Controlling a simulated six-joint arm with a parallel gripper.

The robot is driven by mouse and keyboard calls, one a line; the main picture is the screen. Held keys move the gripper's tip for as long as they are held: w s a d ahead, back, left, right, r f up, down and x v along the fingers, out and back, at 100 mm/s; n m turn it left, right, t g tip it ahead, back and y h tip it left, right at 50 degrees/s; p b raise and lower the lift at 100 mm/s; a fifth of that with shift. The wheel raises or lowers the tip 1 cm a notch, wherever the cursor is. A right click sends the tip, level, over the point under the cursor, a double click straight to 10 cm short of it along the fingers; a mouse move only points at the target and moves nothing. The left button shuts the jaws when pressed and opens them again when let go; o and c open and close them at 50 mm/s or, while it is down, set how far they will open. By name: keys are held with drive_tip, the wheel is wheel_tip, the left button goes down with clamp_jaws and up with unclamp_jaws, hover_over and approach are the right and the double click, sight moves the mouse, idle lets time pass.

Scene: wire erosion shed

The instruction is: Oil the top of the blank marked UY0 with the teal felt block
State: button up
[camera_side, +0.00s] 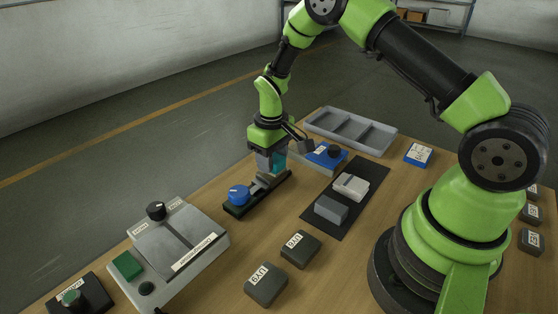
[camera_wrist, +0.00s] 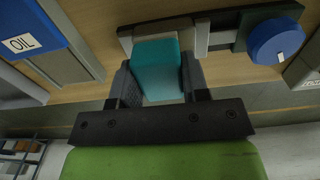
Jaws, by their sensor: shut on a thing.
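The teal felt block (camera_wrist: 157,68) is between the two fingers of my gripper (camera_wrist: 155,85). In the side view my gripper (camera_side: 272,165) is shut on it, with a strip of the felt (camera_side: 280,162) showing. It is over the far end of a dark clamp fixture (camera_side: 277,186) with a blue knob (camera_side: 238,195). I cannot tell whether the felt touches anything beneath, or whether a blank is clamped there.
A blue-topped unit marked OIL (camera_wrist: 30,40) is beside the fixture. A grey divided tray (camera_side: 350,131) lies behind. A black mat (camera_side: 335,222) holds a grey block (camera_side: 331,209) and a pale block (camera_side: 351,187). A grey machine box (camera_side: 180,250) stands front left.

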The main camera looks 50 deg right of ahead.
drive_tip(key=shift+w, duration=1.5)
drive_tip(key=shift+s+r, duration=0.1)
drive_tip(key=shift+r, duration=3.95)
